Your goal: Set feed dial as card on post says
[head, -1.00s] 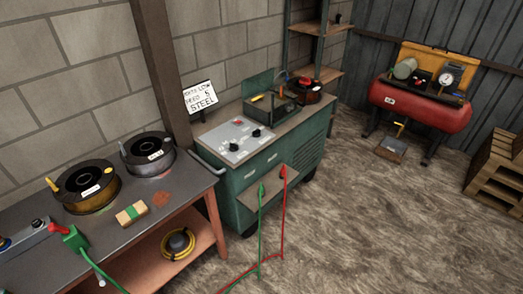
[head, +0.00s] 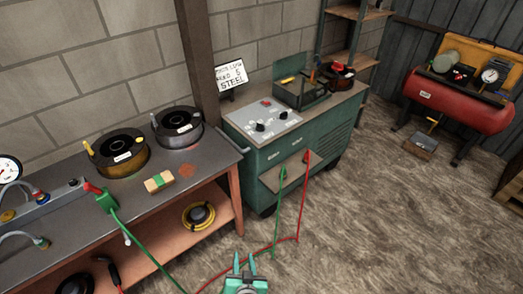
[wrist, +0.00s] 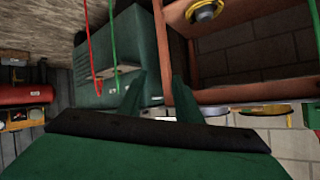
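A white card (head: 231,76) with handwriting hangs by the brown post (head: 198,50). I make out "FEED" and "STEEL", but the figure is too small to read surely. Below it stands the green machine cabinet (head: 318,137) with a pale control panel (head: 264,116) on top. The panel has two black knobs, one front left (head: 260,127) and one to its right (head: 283,115); their labels and pointers are unreadable. My gripper (head: 244,262) is at the bottom of the head view, open and empty, apart from the cabinet. Its spread fingers show in the wrist view (wrist: 158,90).
A workbench (head: 75,170) with wire spools (head: 122,155) stands left of the cabinet. Red (head: 302,190) and green (head: 279,205) cables hang in front of the cabinet to the floor. A red compressor (head: 455,105) stands at right. The floor before the cabinet is otherwise clear.

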